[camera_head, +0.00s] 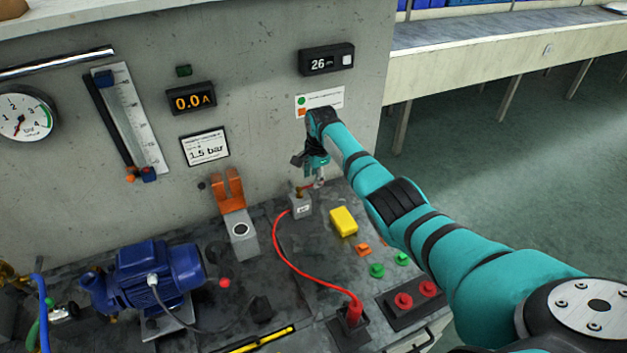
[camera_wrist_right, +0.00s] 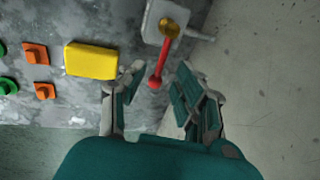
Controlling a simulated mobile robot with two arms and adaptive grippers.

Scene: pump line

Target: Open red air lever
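The red air lever (camera_wrist_right: 161,62) shows in the right wrist view. It is a slim red handle on a brass pivot at a grey valve block (camera_wrist_right: 163,12). In the head view, the block (camera_head: 300,207) stands on the bench near the wall, and only a short red bit of lever shows beside my gripper. My right gripper (camera_head: 318,178) is open, with its fingers pointing at the block. In the wrist view, the lever's rounded end lies between the two fingertips, with gaps on both sides. I cannot tell how deep it sits between them. My left gripper is in neither view.
A yellow box (camera_wrist_right: 91,61) lies close beside the gripper. A red hose (camera_head: 287,262) runs from the block to a red plug (camera_head: 354,312). Orange and green buttons and red knobs (camera_head: 403,301) are nearer. An orange bracket (camera_head: 229,190) and blue motor (camera_head: 158,270) stand left.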

